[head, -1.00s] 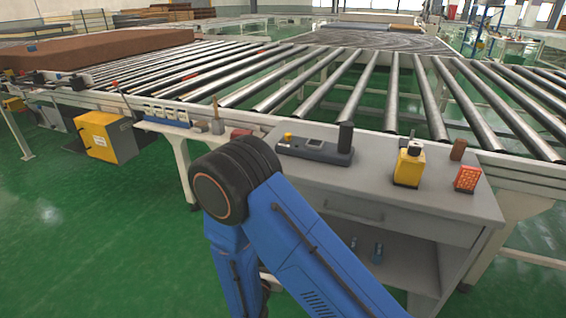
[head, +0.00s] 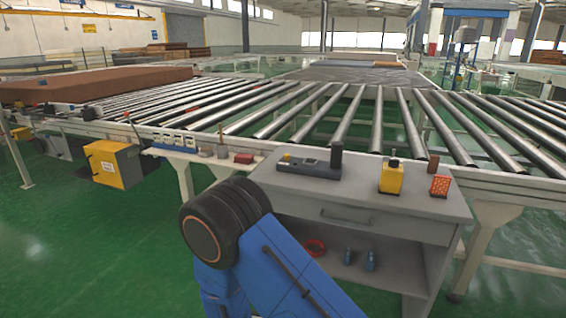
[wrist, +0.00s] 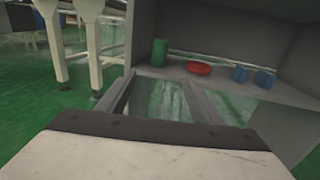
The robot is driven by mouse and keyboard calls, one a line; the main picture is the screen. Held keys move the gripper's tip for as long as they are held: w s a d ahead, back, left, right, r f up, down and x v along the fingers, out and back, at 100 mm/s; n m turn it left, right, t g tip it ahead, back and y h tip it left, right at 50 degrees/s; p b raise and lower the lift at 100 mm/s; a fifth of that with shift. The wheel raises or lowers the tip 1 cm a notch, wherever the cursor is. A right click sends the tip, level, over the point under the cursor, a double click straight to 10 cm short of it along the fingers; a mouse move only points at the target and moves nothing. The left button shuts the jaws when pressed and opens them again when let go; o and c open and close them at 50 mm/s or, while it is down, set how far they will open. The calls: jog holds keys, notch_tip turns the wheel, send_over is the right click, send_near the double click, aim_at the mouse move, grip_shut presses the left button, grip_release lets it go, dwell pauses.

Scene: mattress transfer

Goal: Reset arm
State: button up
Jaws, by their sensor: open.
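My blue arm with its dark elbow joint rises in the lower middle of the head view, in front of the grey workbench (head: 355,203). My gripper (wrist: 157,92) shows only in the wrist view. Its two grey fingers stand apart with nothing between them. It faces the open lower shelf of the bench. On that shelf, beyond the fingers, are a green cylinder (wrist: 159,52), a red ring (wrist: 199,68) and two blue items (wrist: 252,76). The gripper looks clear of them.
A yellow box (head: 112,165) stands left. Green floor at lower left is clear.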

jog(key=d+r+m+g+h, duration=0.35)
jog(key=d+r+m, duration=0.2)
jog(key=d, duration=0.35)
jog(key=d+r+m+g+h, duration=0.2)
jog(key=d+r+m+h, duration=0.25)
jog(key=d+r, duration=0.35)
jog(key=s+d+r+m+g+h, duration=0.1)
jog(key=s+d+r+m+g, duration=0.25)
jog(key=d, duration=0.35)
jog(key=s+d+r+m+g, duration=0.2)
jog(key=s+d+m+g, duration=0.15)
jog(key=d, duration=0.35)
jog(key=s+d+r+m+g+y, duration=0.45)
jog(key=s+d+m, duration=0.4)
jog(key=s, duration=0.35)
jog(key=s+a+r+m+t+y, duration=0.4)
jog(key=s+a+r+m+y, duration=0.1)
jog(key=s+m+y, duration=0.3)
jog(key=shift+s+r, duration=0.75)
jog(key=shift+s, duration=0.1)
